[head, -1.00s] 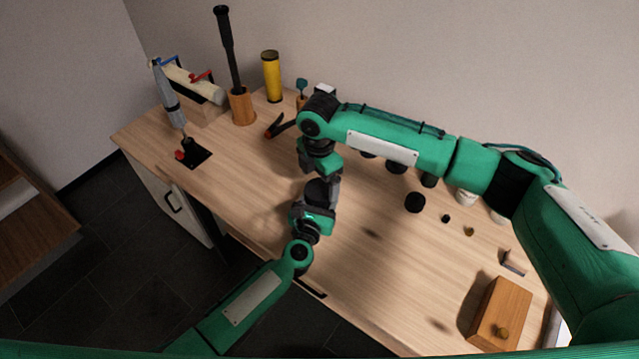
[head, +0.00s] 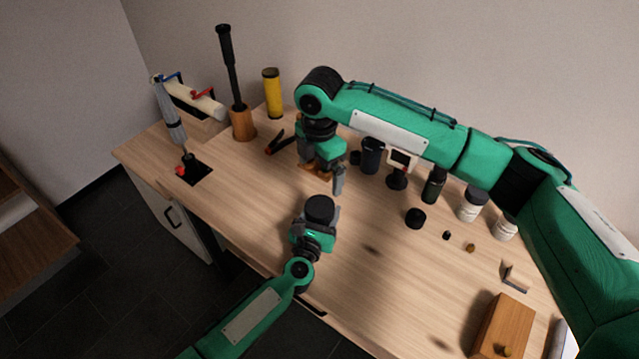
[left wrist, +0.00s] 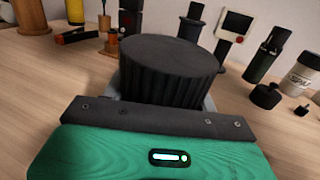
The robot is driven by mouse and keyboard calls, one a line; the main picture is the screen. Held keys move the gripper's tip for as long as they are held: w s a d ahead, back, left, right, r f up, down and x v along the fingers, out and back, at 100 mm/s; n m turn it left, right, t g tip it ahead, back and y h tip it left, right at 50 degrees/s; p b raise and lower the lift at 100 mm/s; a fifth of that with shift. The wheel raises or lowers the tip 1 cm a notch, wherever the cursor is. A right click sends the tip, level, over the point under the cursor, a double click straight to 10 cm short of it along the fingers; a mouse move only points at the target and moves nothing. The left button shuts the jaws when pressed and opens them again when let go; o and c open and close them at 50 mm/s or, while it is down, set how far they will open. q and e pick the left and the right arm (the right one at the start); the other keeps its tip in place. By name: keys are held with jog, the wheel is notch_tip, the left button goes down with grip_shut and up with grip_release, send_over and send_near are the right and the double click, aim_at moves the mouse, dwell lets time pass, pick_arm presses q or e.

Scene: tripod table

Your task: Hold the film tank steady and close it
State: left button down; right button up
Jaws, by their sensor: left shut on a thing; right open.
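The film tank (head: 320,208) is a black round cylinder whose dark top shows in the head view. In the left wrist view the black tank (left wrist: 170,65) has a ribbed side and stands upright between the jaws. Its lower part is hidden by my left gripper. My left gripper (head: 316,228) is shut on it near the front of the table. I cannot tell how the top is seated. My right gripper (head: 322,168) is open and empty, behind the tank and apart from it, with a grey finger pointing down.
A wooden box (head: 503,325) is at front right. A yellow cylinder (head: 272,93) stands at back left.

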jog(key=shift+r, duration=1.45)
pick_arm(q)
jog(key=shift+c, duration=1.8)
grip_release()
jog(key=b+v, duration=0.2)
jog(key=v, duration=1.1)
jog(key=shift+s+a, duration=0.1)
jog(key=shift+s, duration=0.25)
pick_arm(e)
notch_tip(320, 180, down, 2)
jog(key=shift+f, duration=0.1)
